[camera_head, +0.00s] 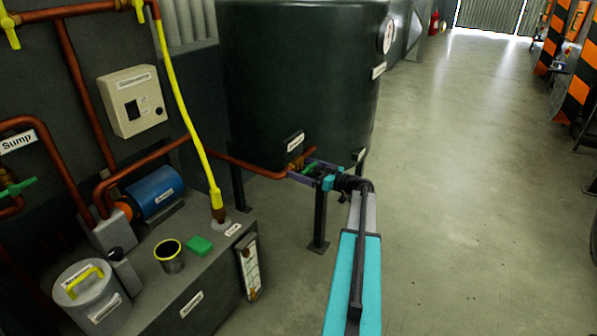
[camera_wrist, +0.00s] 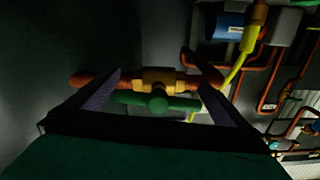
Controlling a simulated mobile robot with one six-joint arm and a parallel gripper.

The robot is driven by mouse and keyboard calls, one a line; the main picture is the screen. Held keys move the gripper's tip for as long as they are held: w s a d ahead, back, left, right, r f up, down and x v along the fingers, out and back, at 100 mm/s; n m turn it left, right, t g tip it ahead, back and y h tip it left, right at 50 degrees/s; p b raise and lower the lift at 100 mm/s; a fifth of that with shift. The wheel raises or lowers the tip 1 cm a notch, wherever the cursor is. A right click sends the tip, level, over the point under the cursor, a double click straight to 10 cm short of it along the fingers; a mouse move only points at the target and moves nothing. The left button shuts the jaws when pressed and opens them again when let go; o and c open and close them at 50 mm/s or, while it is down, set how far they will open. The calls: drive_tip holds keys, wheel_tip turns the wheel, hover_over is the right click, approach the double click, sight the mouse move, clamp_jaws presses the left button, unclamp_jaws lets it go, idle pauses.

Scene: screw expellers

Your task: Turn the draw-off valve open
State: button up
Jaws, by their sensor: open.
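The draw-off valve sits on the copper pipe at the foot of the dark green tank (camera_head: 300,75). In the wrist view its brass body (camera_wrist: 160,78) and green handle (camera_wrist: 157,103) are in the middle. The handle bar lies roughly along the pipe, with a round hub at its centre. My gripper (camera_head: 301,169) is open at the valve, and its purple fingers partly cover it in the head view. In the wrist view the fingers of my gripper (camera_wrist: 157,72) stand apart on either side of the handle. I cannot tell whether either touches it.
A label plate (camera_head: 294,141) hangs just above the valve. A black stand leg (camera_head: 319,220) is below my gripper. At left are a grey sump box (camera_head: 200,275), a yellow hose (camera_head: 185,110) and a blue motor (camera_head: 157,190). The floor at right is clear.

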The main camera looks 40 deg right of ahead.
drive_tip(key=shift+w+a, duration=0.1)
drive_tip(key=shift+w, duration=0.35)
drive_tip(key=c, duration=0.9)
drive_tip(key=shift+f+n+p, duration=0.1)
drive_tip(key=shift+n+p, duration=0.35)
drive_tip(key=shift+n, duration=0.35)
drive_tip(key=o, duration=0.9)
